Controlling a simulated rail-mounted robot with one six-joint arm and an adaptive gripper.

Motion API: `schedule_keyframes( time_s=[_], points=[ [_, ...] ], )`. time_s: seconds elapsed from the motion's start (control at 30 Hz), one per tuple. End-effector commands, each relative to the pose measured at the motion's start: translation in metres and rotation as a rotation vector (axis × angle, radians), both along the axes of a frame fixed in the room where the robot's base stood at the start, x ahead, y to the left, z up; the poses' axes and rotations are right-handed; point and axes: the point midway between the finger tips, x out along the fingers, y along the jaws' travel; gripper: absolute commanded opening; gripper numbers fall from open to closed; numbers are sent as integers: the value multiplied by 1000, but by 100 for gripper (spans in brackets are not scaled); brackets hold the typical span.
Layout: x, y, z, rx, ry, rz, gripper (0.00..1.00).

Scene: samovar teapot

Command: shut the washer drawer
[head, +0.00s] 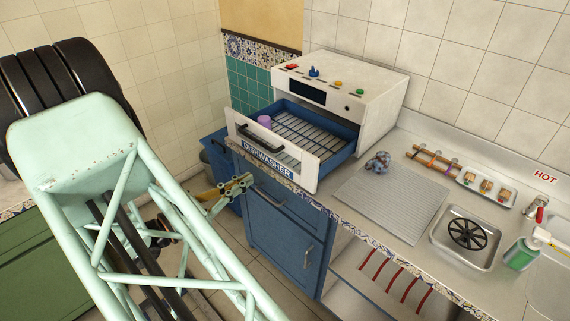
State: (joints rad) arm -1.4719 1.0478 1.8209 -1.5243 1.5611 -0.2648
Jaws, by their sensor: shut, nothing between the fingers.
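The washer is a white box (365,105) on the counter with a dark display and coloured knobs. Its drawer is pulled out toward the front left. The drawer has a white front panel (301,170) with a dark handle (258,136) and a DISHWASHER label. A dark rack (305,133) lies inside its blue walls, and a purple cup (264,121) stands near the front. My gripper (248,181) is shut and empty. It appears below and left of the drawer front, near the blue cabinet; its exact distance from the panel is unclear.
A ribbed grey mat (390,203) lies right of the drawer, with a blue-grey patterned item (377,162) at its back edge. Blue cabinets (282,243) stand below.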

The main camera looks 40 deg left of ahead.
Motion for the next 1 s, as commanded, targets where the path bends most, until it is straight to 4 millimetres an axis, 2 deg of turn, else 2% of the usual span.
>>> schedule_keyframes(
  time_s=[0.17,0.57,0.77,1.0],
  points=[
    [-15,10,-6,-10,-19,27,0],
    [-16,11,-6,-10,-21,29,0],
    [-12,10,-6,-10,-21,28,0],
    [6,8,-7,-10,-20,26,0]
  ],
)
